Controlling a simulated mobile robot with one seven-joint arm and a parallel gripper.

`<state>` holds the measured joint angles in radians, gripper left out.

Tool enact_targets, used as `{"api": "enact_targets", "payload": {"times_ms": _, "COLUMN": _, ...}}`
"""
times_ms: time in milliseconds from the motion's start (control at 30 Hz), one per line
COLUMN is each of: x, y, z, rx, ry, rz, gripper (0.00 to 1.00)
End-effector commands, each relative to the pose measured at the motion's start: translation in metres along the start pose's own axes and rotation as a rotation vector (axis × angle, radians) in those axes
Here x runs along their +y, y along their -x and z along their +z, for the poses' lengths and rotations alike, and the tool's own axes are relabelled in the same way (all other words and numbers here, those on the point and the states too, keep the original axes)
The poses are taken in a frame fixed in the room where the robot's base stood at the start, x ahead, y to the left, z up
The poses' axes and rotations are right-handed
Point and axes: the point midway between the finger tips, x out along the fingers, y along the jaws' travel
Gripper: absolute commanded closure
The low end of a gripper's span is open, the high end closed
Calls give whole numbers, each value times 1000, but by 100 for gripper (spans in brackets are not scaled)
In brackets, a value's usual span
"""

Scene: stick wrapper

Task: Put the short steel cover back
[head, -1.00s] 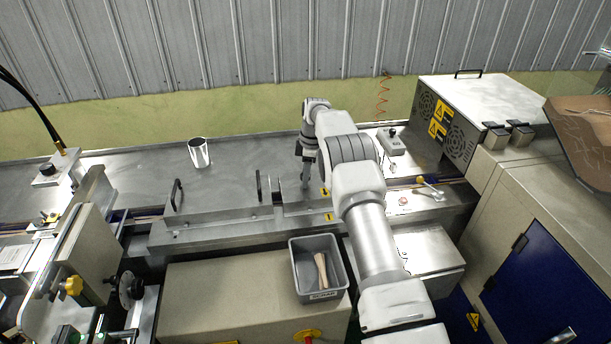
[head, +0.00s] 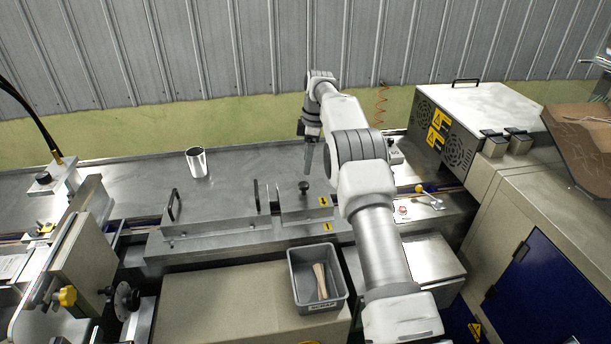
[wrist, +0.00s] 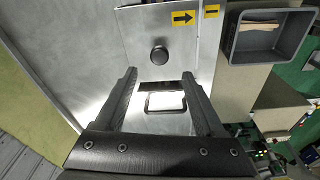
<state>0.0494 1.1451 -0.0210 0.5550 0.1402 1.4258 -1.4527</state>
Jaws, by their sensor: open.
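The short steel cover (head: 305,213) lies on the machine's steel rail, right of a longer steel cover (head: 215,217). It carries a black knob (head: 303,187) and a yellow arrow label (head: 324,201), beside another yellow label (head: 327,227) on the rail. In the wrist view the cover (wrist: 140,32) lies ahead of the fingers with its knob (wrist: 158,55) uncovered. My gripper (head: 308,168) is open and empty, above and behind the cover; it also shows in the wrist view (wrist: 160,78), apart from the knob. A pale rectangle shows between the fingers; I cannot tell what it is.
The long cover has two upright black handles (head: 172,205). A steel cup (head: 197,162) stands on the back deck. A vented box (head: 470,120) is at the right. The deck between cup and gripper is clear.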

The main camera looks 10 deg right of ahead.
Motion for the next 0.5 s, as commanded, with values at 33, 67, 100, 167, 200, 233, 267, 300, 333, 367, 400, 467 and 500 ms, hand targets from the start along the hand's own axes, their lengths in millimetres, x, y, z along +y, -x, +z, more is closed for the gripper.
{"api": "enact_targets", "payload": {"times_ms": 33, "x": 1, "y": 8, "z": 0, "rx": 1, "ry": 0, "rz": 3, "gripper": 29}}
{"api": "enact_targets", "payload": {"times_ms": 67, "x": 1, "y": 12, "z": 0, "rx": 0, "ry": 0, "rz": 2, "gripper": 29}}
{"api": "enact_targets", "payload": {"times_ms": 100, "x": 0, "y": 16, "z": 0, "rx": 0, "ry": 0, "rz": 1, "gripper": 29}}
{"api": "enact_targets", "payload": {"times_ms": 167, "x": 0, "y": 21, "z": 0, "rx": 0, "ry": -1, "rz": 1, "gripper": 29}}
{"api": "enact_targets", "payload": {"times_ms": 200, "x": 0, "y": 24, "z": 0, "rx": 0, "ry": -2, "rz": 1, "gripper": 29}}
{"api": "enact_targets", "payload": {"times_ms": 233, "x": 0, "y": 26, "z": 0, "rx": 0, "ry": -5, "rz": 1, "gripper": 29}}
{"api": "enact_targets", "payload": {"times_ms": 267, "x": -1, "y": 30, "z": 0, "rx": -1, "ry": -10, "rz": 3, "gripper": 29}}
{"api": "enact_targets", "payload": {"times_ms": 300, "x": -2, "y": 35, "z": -1, "rx": -1, "ry": -19, "rz": 7, "gripper": 29}}
{"api": "enact_targets", "payload": {"times_ms": 333, "x": -3, "y": 41, "z": -1, "rx": -1, "ry": -28, "rz": 11, "gripper": 29}}
{"api": "enact_targets", "payload": {"times_ms": 367, "x": -4, "y": 47, "z": -2, "rx": -1, "ry": -42, "rz": 16, "gripper": 29}}
{"api": "enact_targets", "payload": {"times_ms": 400, "x": -7, "y": 56, "z": -3, "rx": -1, "ry": -62, "rz": 25, "gripper": 29}}
{"api": "enact_targets", "payload": {"times_ms": 467, "x": -13, "y": 73, "z": -5, "rx": -1, "ry": -100, "rz": 38, "gripper": 29}}
{"api": "enact_targets", "payload": {"times_ms": 500, "x": -17, "y": 85, "z": -6, "rx": -1, "ry": -129, "rz": 49, "gripper": 29}}
